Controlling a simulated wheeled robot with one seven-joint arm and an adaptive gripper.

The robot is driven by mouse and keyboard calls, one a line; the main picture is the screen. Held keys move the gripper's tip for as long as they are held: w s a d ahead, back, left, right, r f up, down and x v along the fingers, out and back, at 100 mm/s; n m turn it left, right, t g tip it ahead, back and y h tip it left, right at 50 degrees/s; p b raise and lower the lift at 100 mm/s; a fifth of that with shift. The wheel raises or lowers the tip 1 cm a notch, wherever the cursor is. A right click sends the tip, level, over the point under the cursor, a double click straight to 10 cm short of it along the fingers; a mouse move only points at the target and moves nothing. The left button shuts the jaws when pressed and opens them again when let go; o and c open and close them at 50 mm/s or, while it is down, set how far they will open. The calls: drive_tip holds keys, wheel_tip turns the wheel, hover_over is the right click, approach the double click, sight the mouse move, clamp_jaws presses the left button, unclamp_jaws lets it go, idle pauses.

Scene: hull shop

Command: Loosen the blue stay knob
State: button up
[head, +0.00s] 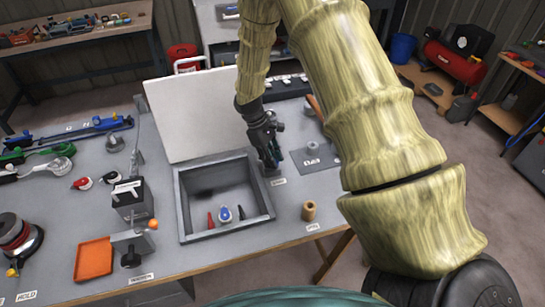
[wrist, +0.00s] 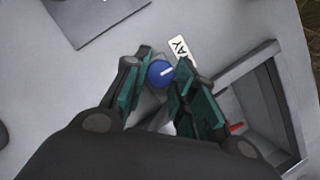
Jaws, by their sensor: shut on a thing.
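The blue stay knob (wrist: 160,73) is round with a white mark across its top. It sits between the fingertips of my gripper (wrist: 159,77) in the wrist view, and a white label (wrist: 181,49) lies beside it. My gripper (head: 272,158) is shut on the knob, pointing down beside the right edge of the open grey box (head: 183,205) in the head view. There the knob is mostly hidden by the fingers. A white lid panel (head: 195,118) stands raised behind the box.
Inside the box are a blue-and-white item (head: 225,213) and red and dark pointed items. A tan cylinder (head: 309,211) stands right of the box, a grey plate (head: 316,158) behind it. An orange tray (head: 93,259) and clamp-like fixture (head: 129,200) are left.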

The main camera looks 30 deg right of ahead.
drive_tip(key=n+t+h, duration=0.1)
drive_tip(key=n, duration=0.2)
drive_tip(key=n+h, duration=0.1)
drive_tip(key=n, duration=0.2)
drive_tip(key=shift+s+t+p, duration=0.2)
drive_tip(key=shift+t+p, duration=0.15)
drive_tip(key=shift+t, duration=0.05)
drive_tip(key=shift+n, duration=0.3)
drive_tip(key=o, duration=1)
drive_tip(key=shift+o, duration=0.2)
drive_tip(key=shift+a, duration=0.1)
drive_tip(key=v, duration=1.2)
